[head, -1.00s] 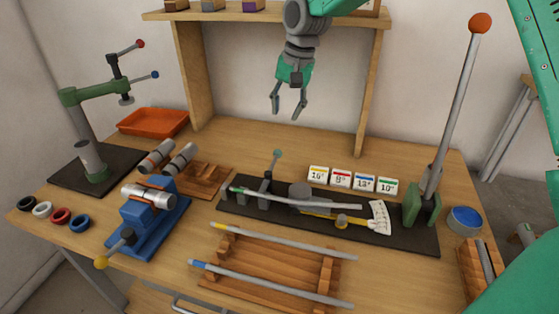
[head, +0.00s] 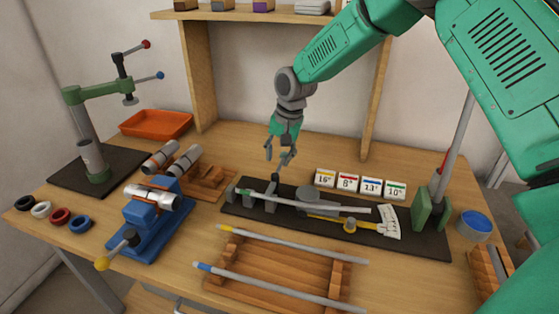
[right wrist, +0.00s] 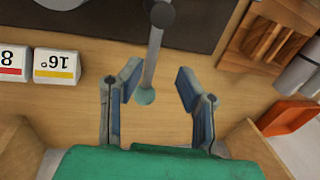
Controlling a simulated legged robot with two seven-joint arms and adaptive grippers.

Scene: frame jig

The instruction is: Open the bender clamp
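The bender (head: 418,246) is a dark base plate on the bench with a clamp (head: 270,197) near its left end, a round die and a white angle scale. A grey rod lies along it. In the right wrist view the clamp's grey lever (right wrist: 154,55) ends in a teal ball knob (right wrist: 145,96). My right gripper (head: 281,160) is above the clamp and hides the knob in the head view. The gripper (right wrist: 158,85) is open, and the knob shows between its two fingers, with gaps on both sides. My left gripper is not in view.
Angle cards (head: 347,184) stand behind the bender. A tall grey lever (head: 455,145) rises at its right end. A wooden rack (head: 287,277) with two rods is in front. A blue vise (head: 148,221) stands left, and an orange tray (head: 155,123) sits back left.

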